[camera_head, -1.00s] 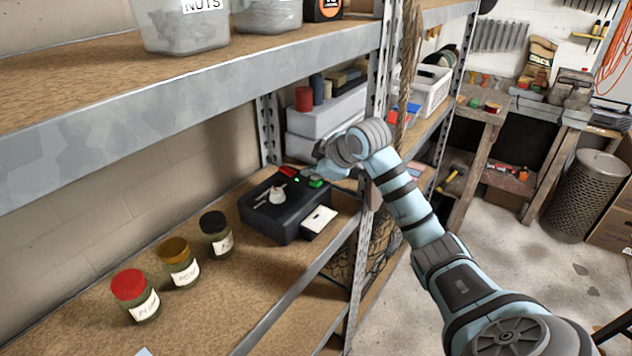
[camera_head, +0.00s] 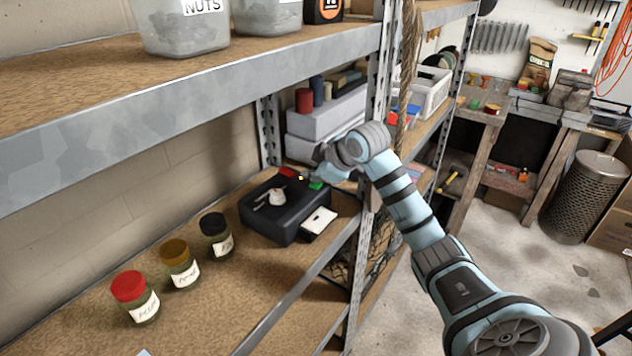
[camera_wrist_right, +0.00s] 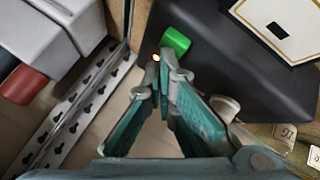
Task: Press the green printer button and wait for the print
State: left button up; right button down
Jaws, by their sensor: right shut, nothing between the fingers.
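The black printer (camera_head: 268,222) sits on the lower shelf, with a white printed card (camera_head: 319,221) at its front. Its green button (camera_head: 316,185) is on the top near the back right; it also shows in the right wrist view (camera_wrist_right: 175,40). A small light (camera_head: 301,178) beside it glows yellow. My right gripper (camera_head: 318,172) is shut and empty right at the button. In the right wrist view its fingertips (camera_wrist_right: 163,70) lie just below the green button; I cannot tell whether they touch it. My left gripper is not in view.
Jars with red (camera_head: 129,286), amber (camera_head: 174,248) and black (camera_head: 213,223) lids stand left of the printer. Grey boxes (camera_head: 335,120) stand behind it. A metal shelf post (camera_head: 372,195) and the upper shelf (camera_head: 200,92) bound the space around my right arm.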

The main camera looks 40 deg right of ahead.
aim_at(314, 184)
jog(key=shift+r+p, duration=0.5)
jog(key=shift+r, duration=0.2)
jog(key=shift+r, duration=0.1)
notch_tip(314, 184, up, 5)
jog(key=p, duration=0.4)
jog(key=shift+p, duration=0.4)
